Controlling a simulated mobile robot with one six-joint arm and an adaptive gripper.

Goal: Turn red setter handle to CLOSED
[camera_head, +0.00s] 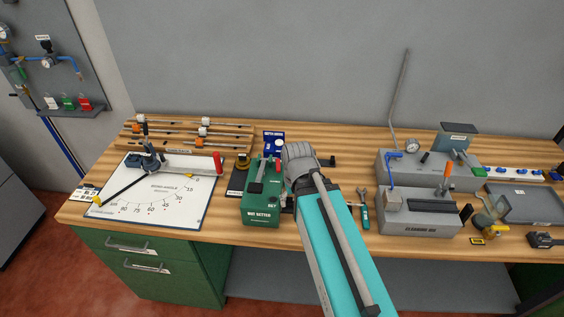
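The green setter box (263,210) stands near the front edge of the bench, left of my arm. It has white lettering on its front that includes "SET" and "SETTER". A dark lever-like part (258,175) rises from its top. A small red part (279,165) shows at its upper right, right against my arm's outline; it looks like the red handle, but its angle and any CLOSED mark are too small to read. My teal and grey arm reaches in from the lower right, and its end is beside the setter's right side. My gripper's fingers are hidden behind the arm.
A blue item (273,143) stands behind the setter. Hand tools (364,210) and a grey cleaning box (418,222) are to the right. Racked rods (180,135) lie at the back left.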

